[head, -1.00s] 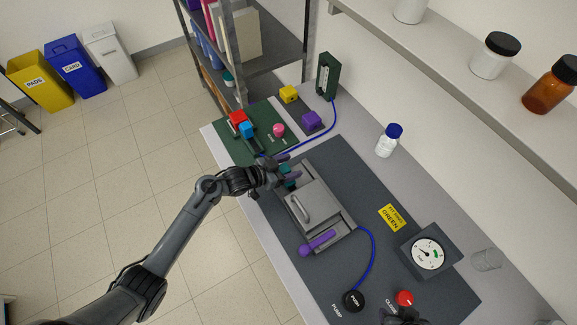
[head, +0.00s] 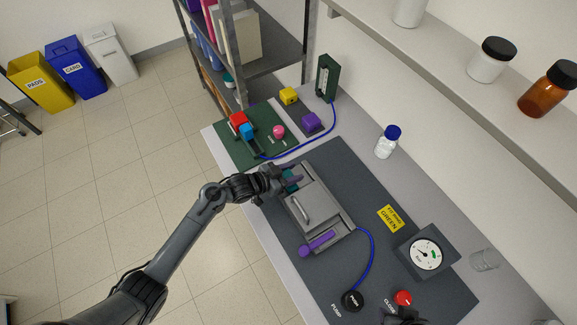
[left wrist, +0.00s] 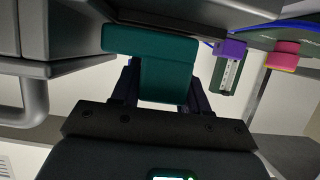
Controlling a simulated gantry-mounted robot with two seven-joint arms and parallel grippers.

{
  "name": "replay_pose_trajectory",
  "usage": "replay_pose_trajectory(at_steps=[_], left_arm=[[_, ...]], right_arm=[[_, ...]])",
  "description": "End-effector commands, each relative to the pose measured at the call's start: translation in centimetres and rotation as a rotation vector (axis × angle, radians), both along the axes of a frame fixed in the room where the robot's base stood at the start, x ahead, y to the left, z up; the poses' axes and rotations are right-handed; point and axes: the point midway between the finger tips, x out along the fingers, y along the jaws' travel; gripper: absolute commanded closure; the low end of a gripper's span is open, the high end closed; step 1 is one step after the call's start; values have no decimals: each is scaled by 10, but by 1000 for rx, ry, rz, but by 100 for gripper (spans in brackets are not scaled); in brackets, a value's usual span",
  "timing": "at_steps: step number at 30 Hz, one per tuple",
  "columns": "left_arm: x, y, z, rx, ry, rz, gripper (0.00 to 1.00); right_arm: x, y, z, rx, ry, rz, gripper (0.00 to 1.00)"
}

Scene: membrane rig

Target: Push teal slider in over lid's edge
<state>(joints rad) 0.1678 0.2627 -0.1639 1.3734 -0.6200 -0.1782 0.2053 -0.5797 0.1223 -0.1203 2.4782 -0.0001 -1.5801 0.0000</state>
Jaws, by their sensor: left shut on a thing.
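The grey rig (head: 345,230) has a lid (head: 318,205) with a bar handle (head: 300,210). The teal slider (head: 292,186) is at the lid's far end in the head view, partly covered by my left gripper (head: 286,180). In the left wrist view the teal slider (left wrist: 165,65) is a T-shaped block, its stem between the dark fingers. The left gripper is shut on it. Whether the slider overlaps the lid's edge is hard to tell. A purple slider (head: 320,242) sits at the lid's near end. A dark part, probably my right gripper (head: 405,316), shows at the bottom edge, its fingers unclear.
A blue tube (head: 373,262) runs from the rig to the black pump bulb (head: 353,300). A gauge (head: 426,253) and red knob (head: 403,298) stand right of it. A green mat with coloured blocks lies beyond the rig. A blue-capped bottle (head: 387,142) stands behind.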

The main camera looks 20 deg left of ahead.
Motion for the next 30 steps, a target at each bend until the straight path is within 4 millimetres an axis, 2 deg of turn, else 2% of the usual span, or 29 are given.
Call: replay_pose_trajectory(at_steps=[1, 9, 10, 13, 23, 30], left_arm=[[-5, -5, 4, -2, 1, -2, 100], [-6, -8, 1, -2, -1, -6, 100], [-6, -8, 1, -2, -1, -6, 51], [-6, -8, 1, -3, 0, -5, 36], [-6, -5, 1, -1, 0, -2, 34], [-24, 9, 10, 2, 0, -2, 34]], right_arm=[[0, 0, 8, -1, -1, 1, 57], [0, -1, 5, -4, -2, 2, 57], [0, -1, 5, -4, -2, 2, 57], [0, 0, 5, -1, -1, 2, 57], [0, 1, 5, 4, -1, -3, 57], [0, 2, 6, 7, -1, -4, 57]])
